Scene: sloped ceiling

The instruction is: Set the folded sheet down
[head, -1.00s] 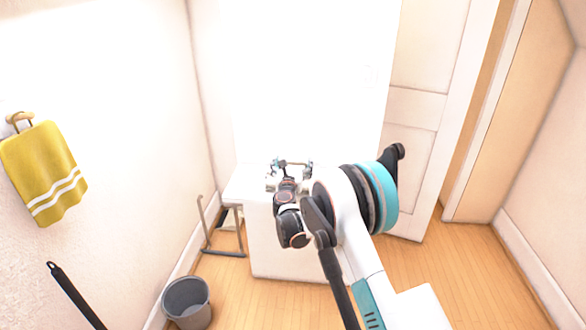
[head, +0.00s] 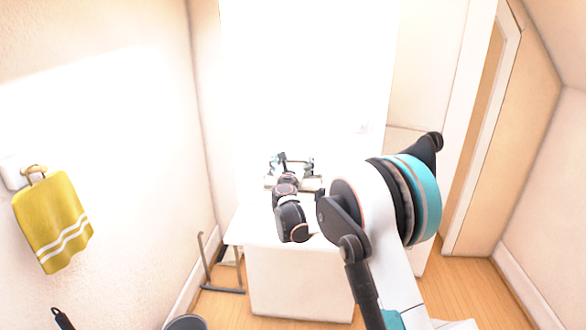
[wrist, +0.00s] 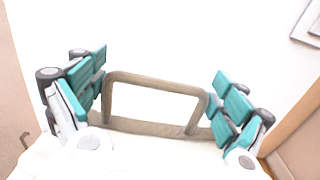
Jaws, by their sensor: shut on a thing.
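My gripper (head: 293,163) is at the end of my arm, over the far part of a white cabinet top (head: 262,227) in the head view. In the wrist view its teal fingers (wrist: 158,98) stand apart at either side of a taupe thing (wrist: 150,80), shaped like an open loop with a bar across its base. The fingers are shut on it, and I take it as the folded sheet, though no folds can be made out. In the head view it is small and partly hidden by my wrist. I cannot tell whether it touches the white top.
A grey metal frame (head: 205,268) stands on the floor left of the cabinet. A yellow towel (head: 53,222) hangs on the left wall. A grey bucket (head: 187,323) is at the bottom edge. The near cabinet top is clear. A doorway is at right.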

